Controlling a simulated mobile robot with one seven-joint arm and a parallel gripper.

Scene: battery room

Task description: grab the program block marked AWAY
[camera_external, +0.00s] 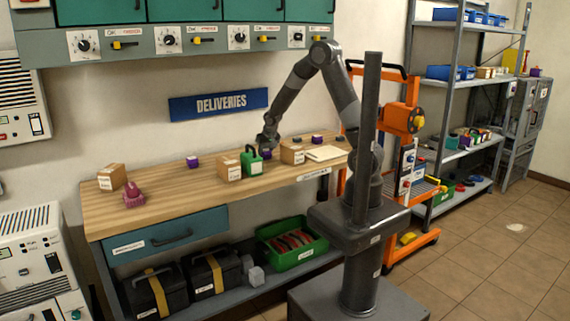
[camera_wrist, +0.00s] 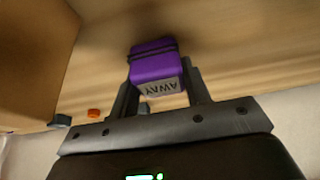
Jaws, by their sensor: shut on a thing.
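The purple program block (camera_wrist: 154,64) shows in the wrist view with a pale label reading AWAY, upside down in the picture. My gripper (camera_wrist: 160,72) has one finger on each side of it and is shut on it. In the external view my gripper (camera_external: 266,146) is low over the wooden workbench, just behind and right of a green container. The purple block (camera_external: 267,154) shows only as a small patch under it, partly hidden. I cannot tell whether the block still touches the bench.
The green container (camera_external: 255,167) and cardboard boxes (camera_external: 229,168) (camera_external: 292,153) stand close to my gripper. Other purple blocks (camera_external: 192,161) (camera_external: 317,138) sit on the workbench (camera_external: 170,191). A pink object (camera_external: 133,195) and another box (camera_external: 111,177) are at the left. Bare bench lies between.

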